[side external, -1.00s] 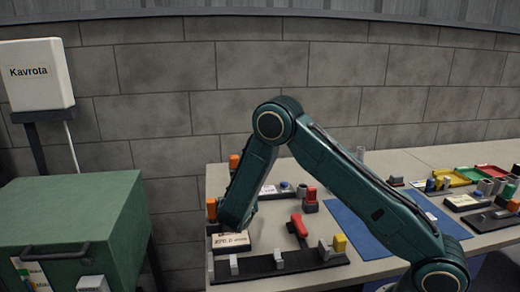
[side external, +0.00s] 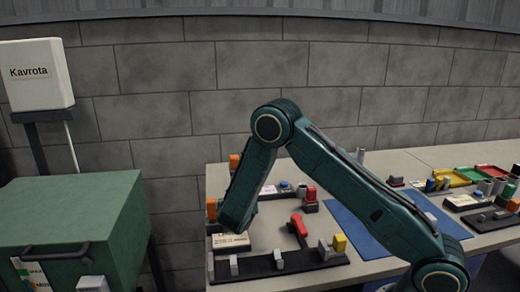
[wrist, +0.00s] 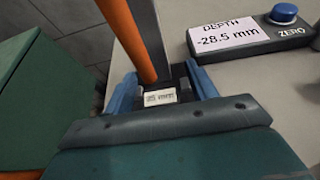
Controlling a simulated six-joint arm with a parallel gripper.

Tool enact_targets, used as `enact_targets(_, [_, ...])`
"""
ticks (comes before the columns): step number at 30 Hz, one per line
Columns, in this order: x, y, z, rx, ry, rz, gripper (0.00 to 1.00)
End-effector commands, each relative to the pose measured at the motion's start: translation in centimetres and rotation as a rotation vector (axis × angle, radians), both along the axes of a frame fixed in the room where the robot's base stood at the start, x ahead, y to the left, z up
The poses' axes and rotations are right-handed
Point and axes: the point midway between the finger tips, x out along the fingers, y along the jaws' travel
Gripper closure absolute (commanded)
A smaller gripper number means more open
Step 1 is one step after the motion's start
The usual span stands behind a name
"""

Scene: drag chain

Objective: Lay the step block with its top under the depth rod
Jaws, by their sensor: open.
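My gripper (wrist: 162,84) is open in the wrist view, its two blue fingers pointing away over the bench edge. Between them lie a dark part and a small white printed label (wrist: 159,97). An orange post (wrist: 132,35) rises just beyond the fingers, left of centre. The depth readout (wrist: 228,36) shows -28.5 mm, with a blue ZERO button (wrist: 284,13) beside it. In the side view my wrist hangs over the left end of the bench and hides the fingers. I cannot clearly pick out the step block or the depth rod in either view.
A black rail (side external: 268,267) with grey blocks and a yellow block (side external: 339,243) lies at the bench front. A red-handled part (side external: 299,225) lies behind it. A blue mat (side external: 362,232) lies to the right. A green cabinet (side external: 75,215) stands left of the bench.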

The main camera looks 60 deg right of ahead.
Motion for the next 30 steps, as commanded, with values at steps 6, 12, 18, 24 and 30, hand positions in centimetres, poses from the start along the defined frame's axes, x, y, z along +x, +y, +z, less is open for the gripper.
enact_targets(6, [-0.2,0.2,0.0,0.001,0.002,0.0,0.43])
enact_targets(12, [-1.2,1.3,0.6,0.0,0.002,0.002,0.43])
enact_targets(18, [-3.0,3.2,1.8,0.0,0.002,0.004,0.43])
enact_targets(24, [-5.3,5.4,3.1,-0.001,0.001,0.005,0.43])
enact_targets(30, [-7.3,7.4,4.3,0.0,0.0,0.004,0.43])
